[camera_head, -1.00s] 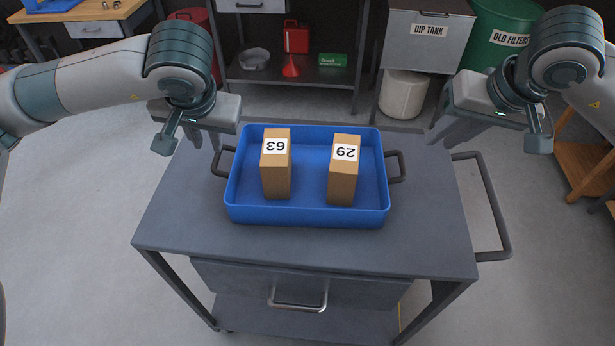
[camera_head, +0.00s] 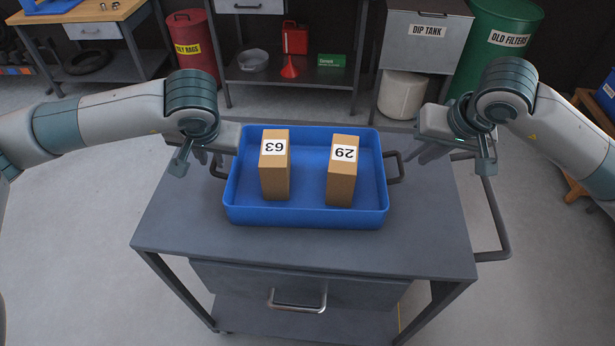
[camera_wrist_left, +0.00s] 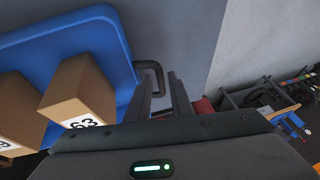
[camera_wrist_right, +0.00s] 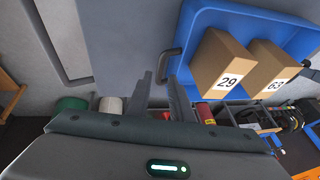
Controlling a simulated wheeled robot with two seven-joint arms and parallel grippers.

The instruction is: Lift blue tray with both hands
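The blue tray (camera_head: 305,216) sits flat on the grey cart top, with a dark handle at each short side. Two cardboard boxes stand in it, box 63 (camera_head: 275,178) and box 29 (camera_head: 342,183). My left gripper (camera_head: 209,160) is beside the tray's left handle (camera_head: 219,163). In the left wrist view its fingers (camera_wrist_left: 164,92) are apart and empty, close to the handle (camera_wrist_left: 154,75). My right gripper (camera_head: 425,158) is just right of the right handle (camera_head: 396,166). In the right wrist view its fingers (camera_wrist_right: 160,90) are apart and empty near the handle (camera_wrist_right: 166,64).
The grey cart (camera_head: 300,258) has a drawer below and a push handle (camera_head: 498,220) on its right. Behind are a shelf unit, the dip tank (camera_head: 428,35), a green old filters drum (camera_head: 500,40) and a red bin (camera_head: 190,48). The cart top in front of the tray is clear.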

